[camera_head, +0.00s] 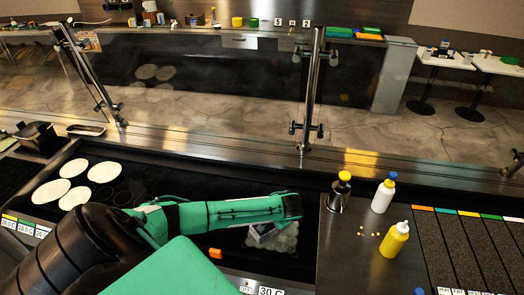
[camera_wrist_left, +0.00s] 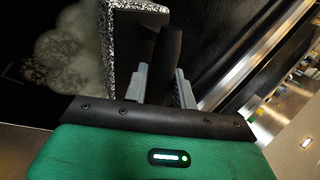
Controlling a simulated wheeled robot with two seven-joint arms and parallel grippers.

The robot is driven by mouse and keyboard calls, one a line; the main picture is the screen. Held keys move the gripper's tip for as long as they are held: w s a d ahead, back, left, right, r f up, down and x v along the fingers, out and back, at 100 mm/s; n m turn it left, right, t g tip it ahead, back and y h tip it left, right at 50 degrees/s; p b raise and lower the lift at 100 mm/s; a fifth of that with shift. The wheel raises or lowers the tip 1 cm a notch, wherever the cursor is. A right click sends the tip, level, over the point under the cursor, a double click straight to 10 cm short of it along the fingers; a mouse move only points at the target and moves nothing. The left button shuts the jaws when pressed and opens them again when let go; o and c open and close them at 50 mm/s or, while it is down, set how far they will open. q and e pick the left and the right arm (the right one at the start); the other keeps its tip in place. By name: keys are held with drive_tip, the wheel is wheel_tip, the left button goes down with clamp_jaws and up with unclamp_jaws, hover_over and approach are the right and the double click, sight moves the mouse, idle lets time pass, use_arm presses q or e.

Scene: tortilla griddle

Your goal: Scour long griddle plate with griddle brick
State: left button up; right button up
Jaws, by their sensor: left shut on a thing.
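The long black griddle plate (camera_head: 200,178) runs across the lower left of the head view. A pale, cloudy smear (camera_head: 285,241) lies on its right part and also shows in the left wrist view (camera_wrist_left: 70,55). My left gripper (camera_head: 262,234) is low over the plate beside this smear. In the left wrist view my left gripper (camera_wrist_left: 161,74) is shut on the dark handle of the griddle brick (camera_wrist_left: 112,42), whose speckled grey block stands beside the smear. Whether the brick touches the plate is hard to tell. My right gripper is not in view.
Several pale tortillas (camera_head: 51,190) lie on the plate's left end. An orange object (camera_head: 215,253) is near its front edge. A steel shaker (camera_head: 340,193), a white bottle (camera_head: 383,196) and a yellow bottle (camera_head: 394,243) stand to the right. A glass guard with metal posts (camera_head: 307,100) rises behind.

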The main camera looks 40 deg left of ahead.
use_arm(q)
drive_tip(key=shift+w+d, duration=0.15)
drive_tip(key=shift+d, duration=0.15)
drive_tip(key=shift+w+d, duration=0.45)
drive_tip(key=shift+d, duration=0.25)
drive_tip(key=shift+w+d, duration=0.4)
drive_tip(key=shift+d, duration=0.35)
drive_tip(key=shift+w+d, duration=0.45)
drive_tip(key=shift+d, duration=0.25)
drive_tip(key=shift+w+d, duration=0.3)
drive_tip(key=shift+d, duration=0.2)
drive_tip(key=shift+w+d, duration=0.25)
drive_tip(key=shift+d, duration=0.25)
drive_tip(key=shift+f, duration=0.1)
drive_tip(key=shift+s+a, duration=1.65)
drive_tip(key=shift+a, duration=0.3)
